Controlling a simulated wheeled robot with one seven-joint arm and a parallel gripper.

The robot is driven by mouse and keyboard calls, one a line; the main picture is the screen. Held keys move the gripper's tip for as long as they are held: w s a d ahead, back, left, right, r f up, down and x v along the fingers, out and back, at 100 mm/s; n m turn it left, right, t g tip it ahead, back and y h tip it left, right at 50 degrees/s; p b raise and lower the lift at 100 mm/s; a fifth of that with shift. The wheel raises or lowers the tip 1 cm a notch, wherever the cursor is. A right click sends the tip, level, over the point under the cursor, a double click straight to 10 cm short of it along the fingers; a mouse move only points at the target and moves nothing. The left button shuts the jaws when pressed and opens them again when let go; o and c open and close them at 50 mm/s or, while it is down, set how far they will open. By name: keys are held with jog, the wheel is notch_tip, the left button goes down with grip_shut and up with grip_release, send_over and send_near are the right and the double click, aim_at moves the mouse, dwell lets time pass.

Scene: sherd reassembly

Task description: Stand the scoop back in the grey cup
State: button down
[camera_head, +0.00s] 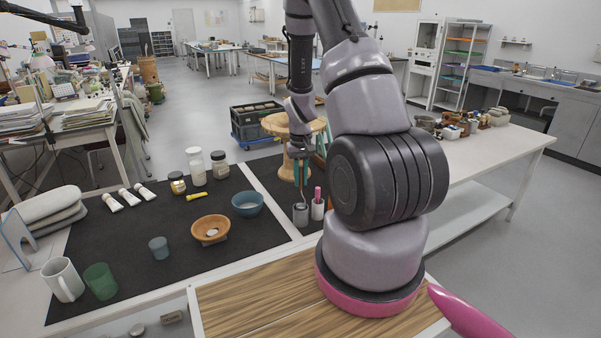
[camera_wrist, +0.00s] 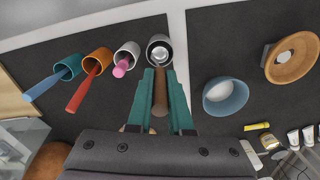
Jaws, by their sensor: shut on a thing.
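The grey cup (camera_head: 300,215) stands on the dark mat near its right end. In the wrist view its round mouth (camera_wrist: 151,41) opens toward me, straight ahead of my fingertips. My gripper (camera_wrist: 160,85) has teal fingers and is shut on the brown handle of the scoop (camera_wrist: 160,100). Silvery metal shows inside the cup's mouth, in line with the handle. I cannot tell how deep the scoop's end sits or whether it touches the cup. In the head view my gripper (camera_head: 301,175) points down just above the cup; the scoop is hard to make out there.
A white cup with a pink-handled tool (camera_wrist: 124,62) stands close beside the grey cup. Orange (camera_wrist: 98,62) and blue (camera_wrist: 68,67) cups with tools stand further along.

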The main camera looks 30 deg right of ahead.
aim_at(301, 189)
jog(key=shift+f, duration=2.1)
jog(key=c, duration=0.8)
grip_release()
jog(key=shift+o, duration=0.2)
jog(key=shift+r, duration=0.1)
notch_tip(301, 189, up, 11)
jog(key=shift+f, duration=0.2)
jog(key=shift+r, duration=0.1)
